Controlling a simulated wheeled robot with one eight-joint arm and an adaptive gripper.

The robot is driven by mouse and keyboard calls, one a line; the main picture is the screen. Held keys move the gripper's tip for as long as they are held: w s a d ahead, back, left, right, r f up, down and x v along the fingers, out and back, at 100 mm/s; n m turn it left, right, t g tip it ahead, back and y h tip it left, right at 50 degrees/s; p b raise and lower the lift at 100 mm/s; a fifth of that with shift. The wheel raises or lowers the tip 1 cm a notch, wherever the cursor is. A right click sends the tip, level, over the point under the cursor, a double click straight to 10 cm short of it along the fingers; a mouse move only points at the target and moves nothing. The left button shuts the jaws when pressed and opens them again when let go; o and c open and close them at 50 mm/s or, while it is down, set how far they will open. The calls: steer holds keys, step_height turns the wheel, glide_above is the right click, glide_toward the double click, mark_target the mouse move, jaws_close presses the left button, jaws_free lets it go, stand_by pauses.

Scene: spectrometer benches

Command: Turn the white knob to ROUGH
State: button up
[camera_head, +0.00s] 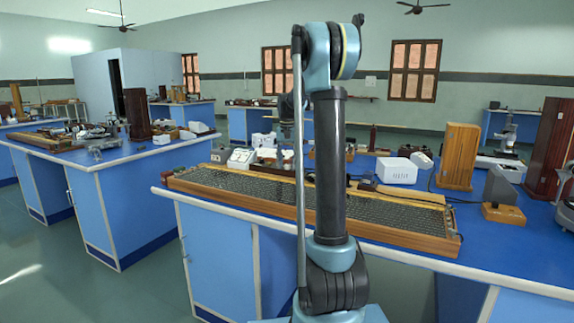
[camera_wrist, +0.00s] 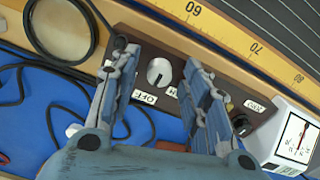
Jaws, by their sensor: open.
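In the wrist view the white knob (camera_wrist: 159,72) sits on a dark brown panel (camera_wrist: 133,37). The knob is round with a raised grip. Just below it is a white label (camera_wrist: 144,98) that seems to read OFF, and a second label beside it is partly hidden by a finger. No label that I can read says ROUGH. My gripper (camera_wrist: 160,60) is open, with one finger on each side of the knob and visible gaps between. I cannot tell its height above the knob. In the head view the knob cannot be made out, and my arm blocks part of the bench.
In the wrist view a black knob (camera_wrist: 240,124) and a white meter (camera_wrist: 296,139) are at right. A magnifier ring (camera_wrist: 62,57) and black cable are at left. A yellow scale (camera_wrist: 240,38) runs behind the panel. In the head view a long wooden-framed board (camera_head: 452,244) lies along the bench front.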

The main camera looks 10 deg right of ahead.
jaws_close()
steer(key=shift+n, duration=0.4)
steer(key=n, duration=0.5)
steer(key=shift+n, duration=0.3)
steer(key=n, duration=0.5)
steer(key=shift+n, duration=0.4)
jaws_free()
